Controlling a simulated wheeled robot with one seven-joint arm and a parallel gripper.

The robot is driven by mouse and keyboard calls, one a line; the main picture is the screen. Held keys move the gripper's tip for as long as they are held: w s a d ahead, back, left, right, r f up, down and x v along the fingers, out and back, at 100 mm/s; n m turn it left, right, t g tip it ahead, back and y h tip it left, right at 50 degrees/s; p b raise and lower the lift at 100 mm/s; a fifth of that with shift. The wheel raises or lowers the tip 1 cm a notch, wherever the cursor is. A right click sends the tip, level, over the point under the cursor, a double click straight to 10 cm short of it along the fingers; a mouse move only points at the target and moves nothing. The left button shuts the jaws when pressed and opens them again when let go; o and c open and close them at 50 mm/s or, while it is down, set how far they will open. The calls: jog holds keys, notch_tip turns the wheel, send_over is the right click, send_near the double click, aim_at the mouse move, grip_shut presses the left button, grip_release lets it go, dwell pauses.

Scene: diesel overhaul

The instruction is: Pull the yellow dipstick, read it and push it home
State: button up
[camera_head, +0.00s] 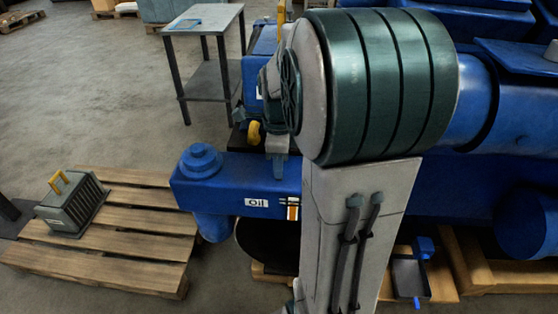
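The yellow dipstick's looped handle (253,133) shows just left of my gripper, above the blue engine housing (230,180) that carries a white "oil" label. The rest of the dipstick is hidden. My gripper (277,150) points down over the housing, close beside the yellow handle and partly covered by my own arm. Its fingers are too small and too hidden to tell whether they are open or shut, or whether they touch the handle. An orange, white and black striped marker (292,210) shows right of the label.
A metal side table (218,75) with a small blue-edged panel stands behind. A wooden pallet (120,245) at left carries a grey ribbed box (73,207) with a yellow handle. A dark tray (408,278) lies low at right. Open floor lies at upper left.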

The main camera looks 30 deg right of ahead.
grip_shut()
notch_tip(320, 180, up, 11)
jog(key=p, duration=0.6)
jog(key=shift+f+p, duration=0.15)
jog(key=shift+p, duration=0.25)
jog(key=o, duration=0.6)
grip_release()
notch_tip(320, 180, up, 14)
jog(key=shift+b, duration=0.45)
jog(key=shift+f, duration=0.1)
